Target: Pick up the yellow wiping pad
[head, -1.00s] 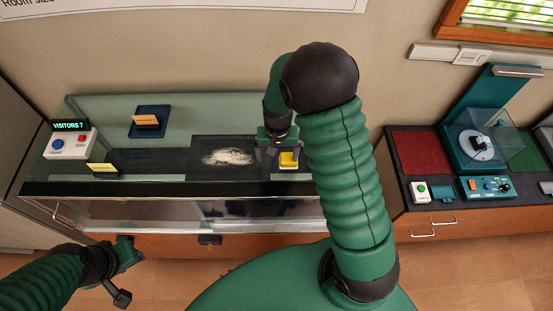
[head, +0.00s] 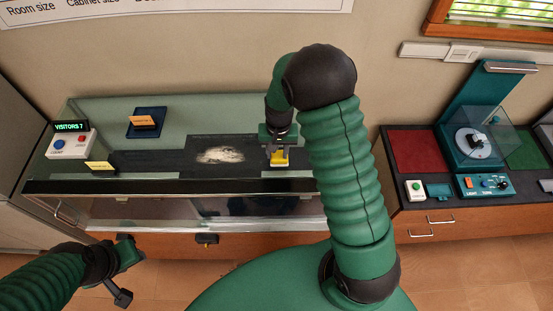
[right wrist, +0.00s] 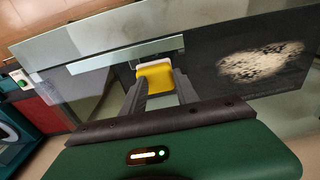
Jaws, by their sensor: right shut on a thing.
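The yellow wiping pad (head: 279,158) is near the right end of the dark top of the glass cabinet, beside a pale powdery patch (head: 220,155). My right gripper (head: 278,163) reaches down over it and is shut on it. In the right wrist view the pad (right wrist: 155,76) sits between the two grey fingertips (right wrist: 158,84), with a pale edge along its far side. I cannot tell whether the pad is clear of the surface. My left gripper (head: 128,253) is low at the left, in front of the cabinet and away from the pad; its jaws are unclear.
The cabinet top also holds a button box (head: 72,145) with a visitors display, a blue stand with an orange card (head: 144,122) and a yellow card (head: 100,167). At right, a counter carries a teal device (head: 482,142) with a clear cover and a control panel (head: 484,185).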

